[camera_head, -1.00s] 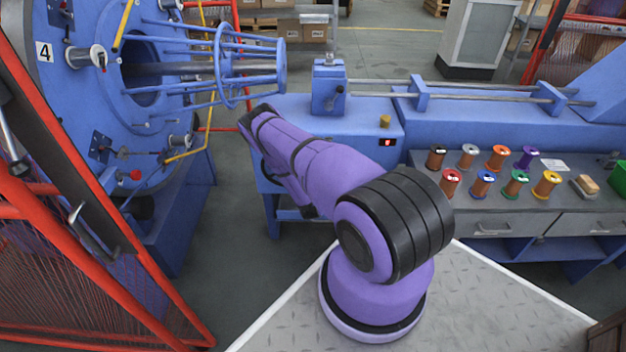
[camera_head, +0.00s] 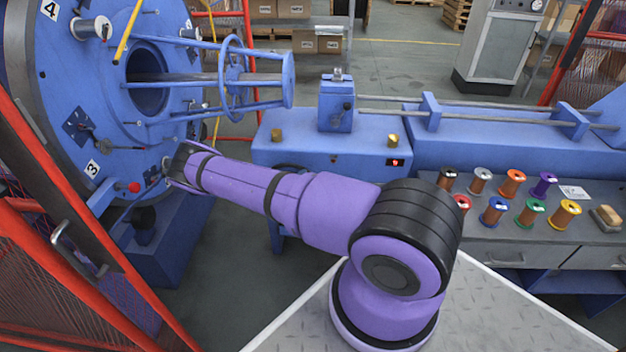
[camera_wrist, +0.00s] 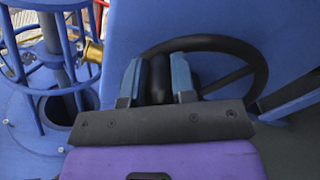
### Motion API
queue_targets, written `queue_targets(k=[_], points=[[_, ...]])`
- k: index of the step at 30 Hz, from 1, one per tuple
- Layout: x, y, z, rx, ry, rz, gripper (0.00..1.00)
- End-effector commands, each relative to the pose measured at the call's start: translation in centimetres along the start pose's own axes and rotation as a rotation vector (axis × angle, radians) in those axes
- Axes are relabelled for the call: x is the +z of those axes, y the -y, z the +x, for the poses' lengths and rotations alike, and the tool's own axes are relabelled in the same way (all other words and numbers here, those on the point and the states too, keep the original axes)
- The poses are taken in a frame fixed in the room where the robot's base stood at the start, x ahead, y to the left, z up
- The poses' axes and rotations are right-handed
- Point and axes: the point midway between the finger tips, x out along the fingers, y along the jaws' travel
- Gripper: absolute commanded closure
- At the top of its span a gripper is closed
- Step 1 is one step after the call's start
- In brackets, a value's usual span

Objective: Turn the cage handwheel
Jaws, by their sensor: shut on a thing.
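The black handwheel (camera_wrist: 222,43) stands against a blue wall in the wrist view, with its rim and a spoke showing. My gripper (camera_wrist: 157,75) is shut on a black part of the wheel at its near left side, with one blue-grey finger on each side. In the head view a thin dark arc of the handwheel (camera_head: 290,166) shows behind my arm. The large blue cage disc (camera_head: 115,110), with number plates 4 and 3 and a white spool, stands at the left.
A red mesh guard (camera_head: 60,250) stands at the lower left. A bench (camera_head: 490,240) with several coloured wire spools is at the right. The blue machine bed (camera_head: 500,140) runs along the back.

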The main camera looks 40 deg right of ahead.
Motion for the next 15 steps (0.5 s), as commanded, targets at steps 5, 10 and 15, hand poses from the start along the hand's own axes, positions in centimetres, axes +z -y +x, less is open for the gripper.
queue_targets(k=[5,10,15], points=[[-1.1,-2.0,-0.5,0.005,-0.003,-0.168,1.00],[-1.9,-3.3,-0.5,0.005,-0.003,-0.322,1.00],[-2.8,-4.3,-0.5,0.004,-0.002,-0.454,1.00]])
